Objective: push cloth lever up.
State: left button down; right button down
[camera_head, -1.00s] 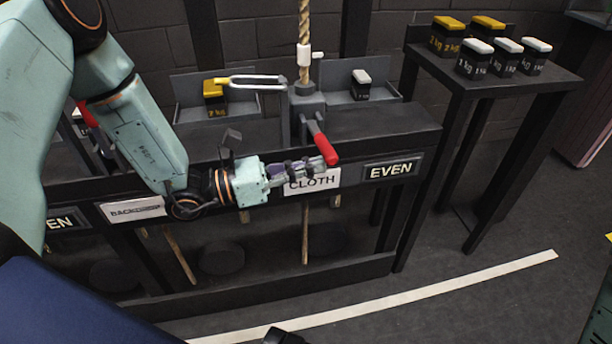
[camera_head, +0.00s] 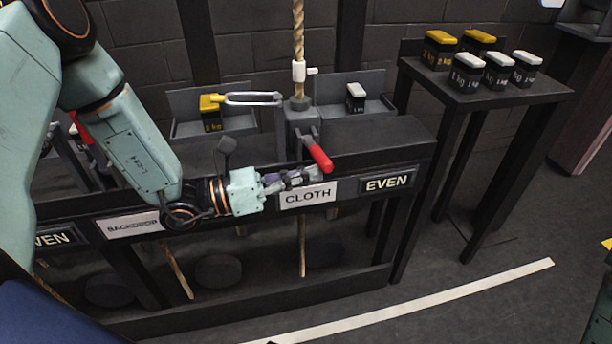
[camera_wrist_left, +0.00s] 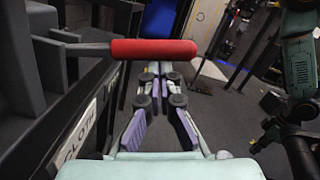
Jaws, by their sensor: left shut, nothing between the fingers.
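The cloth lever has a red handle (camera_head: 320,158) on a dark arm that slopes down toward me from a grey housing (camera_head: 302,126). It stands above the white CLOTH label (camera_head: 308,195). In the left wrist view the red handle (camera_wrist_left: 153,52) lies across the upper middle, in front of the fingertips. My left gripper (camera_head: 318,172) is shut and empty, close below the red handle. In the left wrist view its fingertips (camera_wrist_left: 158,70) show just beyond and below the handle; I cannot tell whether they touch it.
A rope (camera_head: 299,30) rises from the housing. An EVEN plate (camera_head: 386,183) and a BACKDROP label (camera_head: 132,225) flank the CLOTH label. A side table (camera_head: 500,95) at the right holds several weights. A two-pronged fork (camera_head: 252,99) sits behind the lever.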

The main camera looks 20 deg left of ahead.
pick_arm(q)
jog(key=w+a+r+n+p, duration=0.3)
jog(key=w+r+n+p, duration=0.1)
jog(key=r+n, duration=0.4)
jog(key=shift+w+a+r+y+p, duration=0.4)
jog(key=shift+w+r, duration=0.35)
jog(key=shift+r, duration=0.2)
